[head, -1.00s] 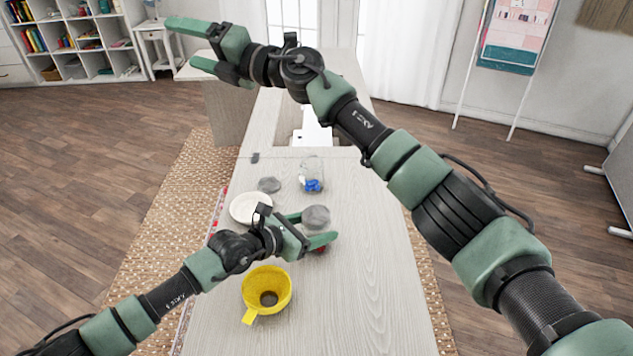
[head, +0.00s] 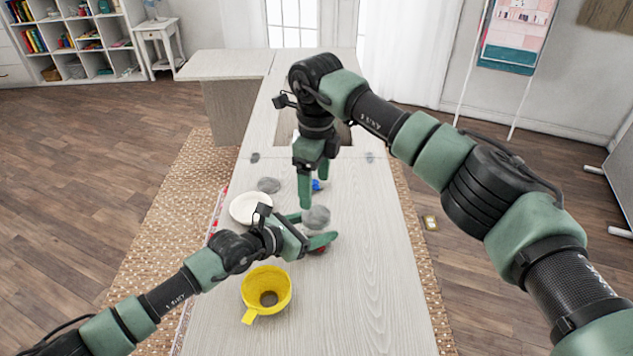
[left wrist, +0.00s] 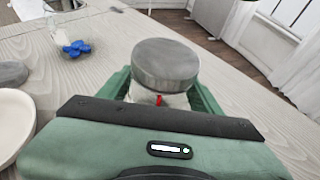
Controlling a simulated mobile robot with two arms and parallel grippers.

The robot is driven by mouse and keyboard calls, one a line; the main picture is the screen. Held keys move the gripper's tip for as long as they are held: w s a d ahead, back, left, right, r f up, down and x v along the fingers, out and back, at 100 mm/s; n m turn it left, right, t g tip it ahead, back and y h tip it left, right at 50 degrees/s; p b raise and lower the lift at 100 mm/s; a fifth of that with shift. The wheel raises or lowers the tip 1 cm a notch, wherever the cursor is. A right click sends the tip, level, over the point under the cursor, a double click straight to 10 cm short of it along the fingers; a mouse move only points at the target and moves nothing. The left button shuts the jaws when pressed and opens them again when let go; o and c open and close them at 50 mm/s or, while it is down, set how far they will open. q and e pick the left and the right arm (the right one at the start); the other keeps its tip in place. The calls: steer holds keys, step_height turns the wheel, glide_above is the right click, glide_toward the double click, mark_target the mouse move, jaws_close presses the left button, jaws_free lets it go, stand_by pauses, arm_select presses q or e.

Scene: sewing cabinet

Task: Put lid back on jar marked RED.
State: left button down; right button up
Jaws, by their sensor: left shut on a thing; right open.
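My left gripper (head: 306,228) is shut on a jar (left wrist: 172,100), low at the table. A round grey lid (left wrist: 165,64) sits on top of this jar, and the lid also shows in the head view (head: 316,217). Something red shows just below the lid; I cannot read any marking. My right gripper (head: 314,192) is open and points down at the glass jar with blue pieces (left wrist: 75,47), largely covering that jar in the head view. I cannot tell whether the fingers touch it. A second grey lid (head: 268,185) lies flat on the table to the left.
A white plate (head: 249,208) lies left of my left gripper. A yellow funnel-like cup (head: 266,290) stands near the front of the table (head: 365,280). Small grey pieces lie farther back. The table's right side is clear.

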mark_target(316, 214)
steer(key=shift+d, duration=0.2)
steer(key=shift+f, duration=0.15)
steer(key=shift+f, duration=3.9)
steer(key=c, duration=1.5)
steer(key=o, duration=1.6)
steer(key=shift+o, duration=0.2)
step_height(316, 214, up, 12)
